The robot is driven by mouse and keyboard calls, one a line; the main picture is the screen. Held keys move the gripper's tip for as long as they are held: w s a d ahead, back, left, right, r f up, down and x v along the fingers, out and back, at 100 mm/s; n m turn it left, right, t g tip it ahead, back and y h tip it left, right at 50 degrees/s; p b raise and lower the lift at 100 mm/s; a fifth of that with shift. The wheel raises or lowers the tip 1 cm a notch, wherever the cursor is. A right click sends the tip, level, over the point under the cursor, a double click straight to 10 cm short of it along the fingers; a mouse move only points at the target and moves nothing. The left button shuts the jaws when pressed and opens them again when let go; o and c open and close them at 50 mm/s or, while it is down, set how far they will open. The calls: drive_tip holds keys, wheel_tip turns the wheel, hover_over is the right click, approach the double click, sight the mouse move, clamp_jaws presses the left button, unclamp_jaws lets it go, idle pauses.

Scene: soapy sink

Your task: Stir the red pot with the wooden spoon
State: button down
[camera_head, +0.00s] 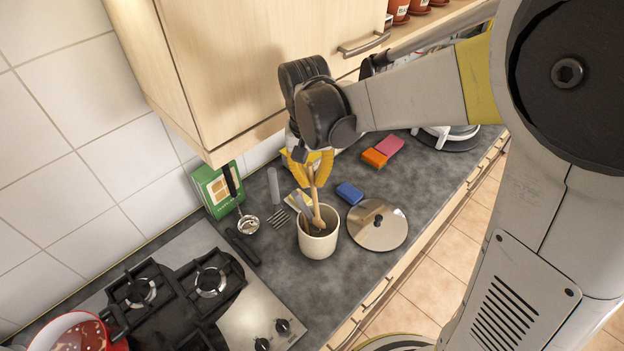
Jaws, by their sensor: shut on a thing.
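The wooden spoon (314,203) stands in a cream utensil crock (318,241) on the dark counter. My gripper (308,172), with yellow fingers, is above the crock and shut on the upper end of the spoon's handle. The spoon's lower end is hidden inside the crock.
A glass lid (378,226) and a blue sponge (349,193) lie right of the crock. A wooden cabinet (240,60) overhangs the counter.

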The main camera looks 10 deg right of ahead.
drive_tip(key=shift+r+p, duration=2.25)
drive_tip(key=shift+r, duration=1.3)
drive_tip(key=s+d+r+p, duration=0.1)
drive_tip(key=s+d+p, duration=0.1)
drive_tip(key=s+d, duration=0.2)
drive_tip(key=s+d+r+p, duration=0.1)
drive_tip(key=s+d, duration=0.4)
drive_tip(key=s, duration=0.4)
drive_tip(key=shift+s+p, duration=0.15)
drive_tip(key=shift+p, duration=0.2)
drive_tip(key=shift+a, duration=0.15)
